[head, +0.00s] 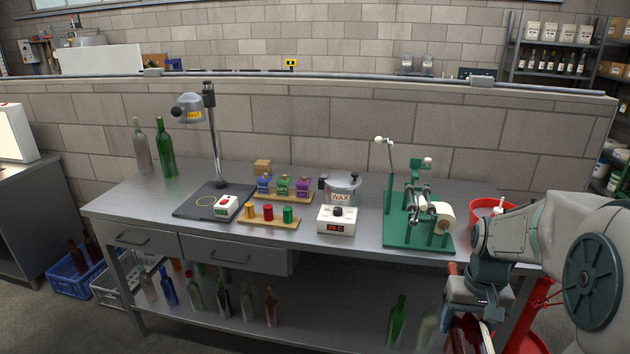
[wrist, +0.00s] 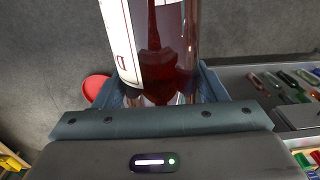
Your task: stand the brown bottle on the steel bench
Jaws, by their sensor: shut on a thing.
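The brown bottle (wrist: 172,40), dark reddish with a white label, is between the fingers of my gripper (wrist: 162,92) in the wrist view. My gripper is shut on it. In the head view my gripper (head: 470,300) is at the lower right, in front of the bench's right end. The bottle's dark red body (head: 466,334) shows just below it, partly hidden and cut off by the picture's edge. The steel bench (head: 140,207) stands against the block wall, and its top has bare steel at the left front.
On the bench stand a clear bottle (head: 141,150), a green bottle (head: 166,150), a lamp over a black mat (head: 186,205), a wax pot (head: 341,188) and a green labelling machine (head: 418,235). A red bucket (head: 480,206) is at the right end. Several bottles stand on the lower shelf.

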